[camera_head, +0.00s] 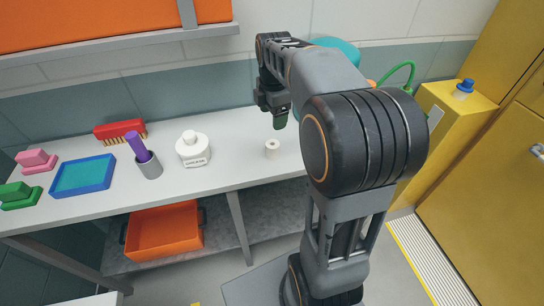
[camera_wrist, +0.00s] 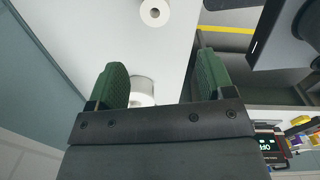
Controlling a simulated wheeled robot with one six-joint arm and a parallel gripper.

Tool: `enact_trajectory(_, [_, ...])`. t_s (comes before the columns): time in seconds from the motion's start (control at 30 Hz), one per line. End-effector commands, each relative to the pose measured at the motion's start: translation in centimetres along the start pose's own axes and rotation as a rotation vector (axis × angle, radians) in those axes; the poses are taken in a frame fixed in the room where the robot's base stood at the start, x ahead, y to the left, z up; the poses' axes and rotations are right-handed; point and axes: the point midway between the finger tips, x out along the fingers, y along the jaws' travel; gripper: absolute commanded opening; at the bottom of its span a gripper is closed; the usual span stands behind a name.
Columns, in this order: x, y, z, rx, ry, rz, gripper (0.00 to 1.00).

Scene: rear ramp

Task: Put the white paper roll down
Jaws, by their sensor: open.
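A small white paper roll (camera_head: 272,148) stands upright on the white table in the head view, below and in front of my gripper (camera_head: 273,112). In the wrist view, one white roll (camera_wrist: 155,12) with a dark centre hole stands at the top edge, beyond the fingertips. A second white roll-like thing (camera_wrist: 142,88) shows between the green fingers of my gripper (camera_wrist: 163,72), closer to the left finger. The fingers are spread, with a gap to the right of it. Its lower part is hidden by the gripper body.
An orange bin (camera_head: 165,230) sits below. A yellow cabinet (camera_head: 455,115) stands right.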

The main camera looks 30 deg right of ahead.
Motion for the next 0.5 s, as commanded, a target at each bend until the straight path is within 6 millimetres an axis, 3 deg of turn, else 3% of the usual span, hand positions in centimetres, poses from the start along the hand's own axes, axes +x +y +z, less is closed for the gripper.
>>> enact_trajectory(0.2, [2.2,1.4,1.3,-0.174,0.012,-0.038,0.75])
enact_trajectory(0.5, [7.3,1.2,1.4,-0.201,0.015,-0.044,0.75])
